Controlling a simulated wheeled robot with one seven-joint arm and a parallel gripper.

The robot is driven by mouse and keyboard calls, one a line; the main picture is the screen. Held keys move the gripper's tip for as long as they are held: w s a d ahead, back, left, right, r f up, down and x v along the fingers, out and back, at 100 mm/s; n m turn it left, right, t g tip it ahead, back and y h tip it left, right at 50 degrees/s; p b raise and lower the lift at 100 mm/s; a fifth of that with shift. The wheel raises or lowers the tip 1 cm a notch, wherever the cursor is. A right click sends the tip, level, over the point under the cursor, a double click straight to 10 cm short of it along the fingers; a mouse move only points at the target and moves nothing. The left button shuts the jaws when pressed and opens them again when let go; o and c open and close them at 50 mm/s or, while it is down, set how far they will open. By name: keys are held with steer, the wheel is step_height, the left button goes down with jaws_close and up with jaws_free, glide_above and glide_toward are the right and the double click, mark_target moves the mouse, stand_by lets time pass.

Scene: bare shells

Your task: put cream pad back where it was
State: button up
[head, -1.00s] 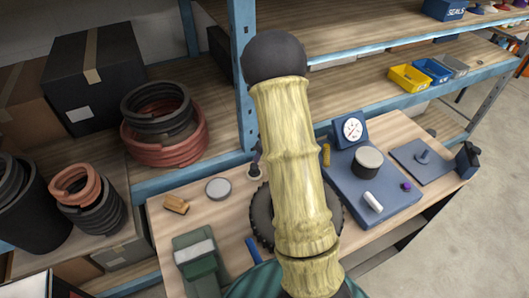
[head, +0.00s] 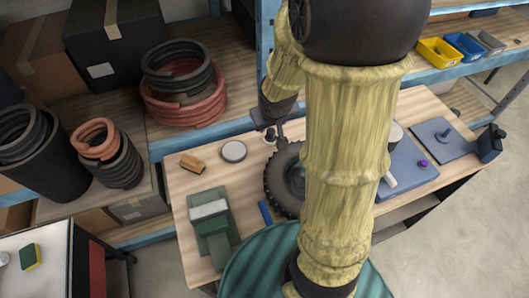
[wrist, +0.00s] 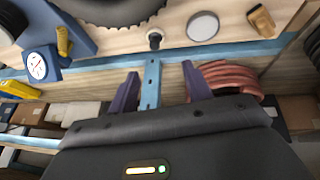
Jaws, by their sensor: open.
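My gripper (wrist: 160,88) is open in the wrist view, with two purple fingers apart and nothing between them. In the head view my gripper (head: 271,133) is small and partly hidden by my arm, over the back edge of the workbench. I cannot tell for certain which thing is the cream pad. A round pale disc with a dark rim (head: 233,151) lies flat on the bench, left of my gripper; it also shows in the wrist view (wrist: 202,26). A black cylinder with a cream round top (head: 395,134) is mostly hidden behind my arm.
The wooden bench (head: 180,183) carries a tan block (head: 191,163), a green device with a pale block (head: 210,222), a blue bar (head: 265,212) and a black tyre (head: 282,180). A blue shelf post (head: 266,40) stands behind. Coiled hoses (head: 182,95) are on the left shelf.

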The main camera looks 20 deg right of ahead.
steer(key=s+a+g+y, duration=0.1)
steer(key=s+a+g, duration=0.1)
steer(key=s+a, duration=0.3)
steer(key=s, duration=0.4)
steer(key=shift+s+a+r, duration=0.2)
steer(key=shift+a+r, duration=0.1)
steer(key=shift+a, duration=0.1)
step_height(320, 180, down, 5)
steer(key=b, duration=0.5)
steer(key=shift+f, duration=0.2)
